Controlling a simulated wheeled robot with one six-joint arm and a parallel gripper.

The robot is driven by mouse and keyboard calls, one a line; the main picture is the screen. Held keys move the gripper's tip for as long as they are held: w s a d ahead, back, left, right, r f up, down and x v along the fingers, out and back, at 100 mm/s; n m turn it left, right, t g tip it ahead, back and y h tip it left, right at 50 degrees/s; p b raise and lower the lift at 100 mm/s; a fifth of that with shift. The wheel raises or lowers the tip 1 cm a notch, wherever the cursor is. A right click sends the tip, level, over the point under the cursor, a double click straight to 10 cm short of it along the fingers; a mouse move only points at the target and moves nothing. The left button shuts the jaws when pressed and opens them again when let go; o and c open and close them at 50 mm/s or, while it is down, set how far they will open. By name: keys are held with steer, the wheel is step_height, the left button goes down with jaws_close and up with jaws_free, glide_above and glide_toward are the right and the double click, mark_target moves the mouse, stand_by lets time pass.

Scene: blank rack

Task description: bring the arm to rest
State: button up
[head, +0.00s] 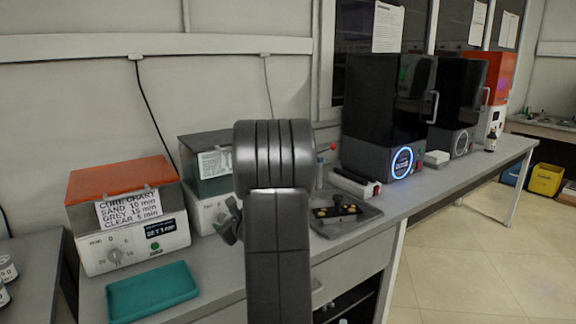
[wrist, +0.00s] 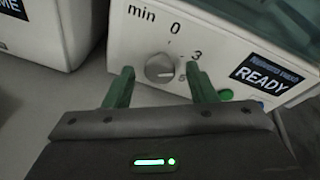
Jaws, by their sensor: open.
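My arm (head: 277,230) rises in the middle of the head view and hides part of the bench. My gripper (head: 230,222) shows only partly at its left side, by the front of the white curing box with the grey-green lid (head: 205,212). In the wrist view my gripper (wrist: 160,74) is open, with its two green fingers apart and nothing held. The box's grey dial knob (wrist: 159,67) appears between the fingertips; I cannot tell whether they touch it. The box's display (wrist: 268,74) reads READY.
An orange-lidded curing box (head: 130,225) stands left, behind a teal tray (head: 152,291). A dark tray (head: 345,222) with small items lies right of my arm. Black printers (head: 385,110) stand farther right on the bench. Open floor (head: 465,255) lies right.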

steer(key=n+h+b, duration=0.1)
steer(key=n+b, duration=0.1)
steer(key=n, duration=0.1)
steer(key=shift+a+f+t, duration=0.1)
steer(key=shift+t, duration=0.3)
steer(key=v, duration=0.8)
steer(key=shift+s+r, duration=0.3)
